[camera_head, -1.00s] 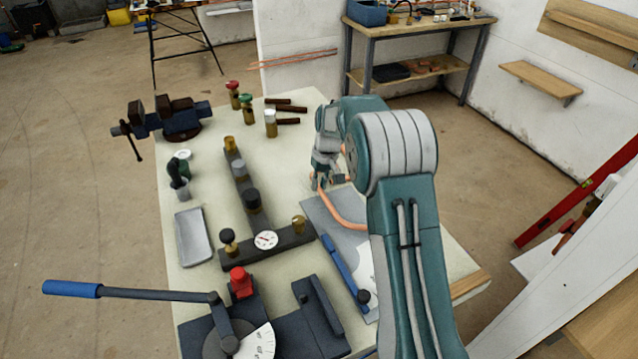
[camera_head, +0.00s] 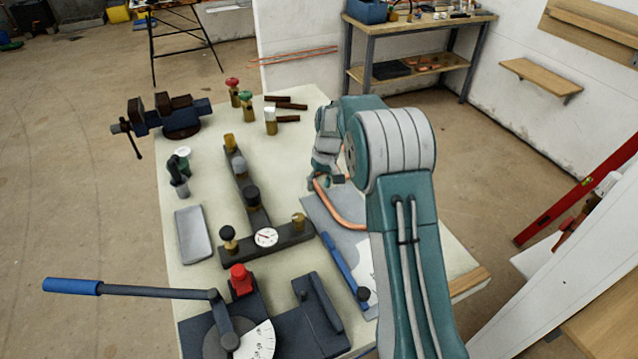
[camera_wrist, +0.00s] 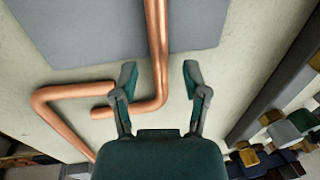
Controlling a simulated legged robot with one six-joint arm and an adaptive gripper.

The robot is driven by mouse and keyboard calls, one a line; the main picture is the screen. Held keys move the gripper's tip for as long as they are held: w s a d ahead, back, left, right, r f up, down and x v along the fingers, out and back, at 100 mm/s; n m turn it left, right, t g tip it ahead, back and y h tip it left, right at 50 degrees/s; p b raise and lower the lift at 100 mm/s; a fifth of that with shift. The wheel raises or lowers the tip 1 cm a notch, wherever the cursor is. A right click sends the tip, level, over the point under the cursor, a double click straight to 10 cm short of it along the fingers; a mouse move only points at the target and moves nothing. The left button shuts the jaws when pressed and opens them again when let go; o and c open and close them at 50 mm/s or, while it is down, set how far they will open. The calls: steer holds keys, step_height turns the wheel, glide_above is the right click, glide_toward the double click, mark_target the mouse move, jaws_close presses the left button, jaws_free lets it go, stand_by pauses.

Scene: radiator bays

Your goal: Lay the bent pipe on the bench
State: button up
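The copper bent pipe (camera_head: 345,217) lies across a grey mat on the cream bench (camera_head: 215,130), partly hidden behind my arm. In the wrist view its long straight run (camera_wrist: 156,45) comes off the mat (camera_wrist: 90,30), passes between my fingers and bends left to a short end on the bench surface. A second copper run (camera_wrist: 65,91) with its own bend shows to the left; I cannot tell whether the two join. My gripper (camera_wrist: 160,76) is open, with a clear gap on both sides of the pipe. In the head view my gripper (camera_head: 325,182) is just above the bench.
A dark manifold with gauge (camera_head: 265,237) and valves stands mid-bench. A vise (camera_head: 165,115) is at the far left, a grey tray (camera_head: 193,235) at the left edge. A lever bender (camera_head: 235,335) fills the near end.

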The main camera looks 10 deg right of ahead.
step_height(320, 180, up, 12)
steer(key=d, duration=0.1)
steer(key=shift+w+d, duration=0.25)
steer(key=shift+d, duration=0.15)
steer(key=s+a+r+m+t+h, duration=0.1)
steer(key=s+r, duration=0.5)
steer(key=s, duration=0.3)
steer(key=s+a+r+t, duration=0.1)
steer(key=s+r+t, duration=0.1)
steer(key=s+r, duration=0.6)
steer(key=s+f+t, duration=0.1)
steer(key=s+f, duration=0.1)
steer(key=s, duration=0.7)
steer(key=s+f+m+t, duration=0.1)
steer(key=s+f+t, duration=0.1)
steer(key=s, duration=0.8)
steer(key=shift+s+f+h, duration=0.3)
steer(key=shift+f+h, duration=0.05)
steer(key=shift+h, duration=0.05)
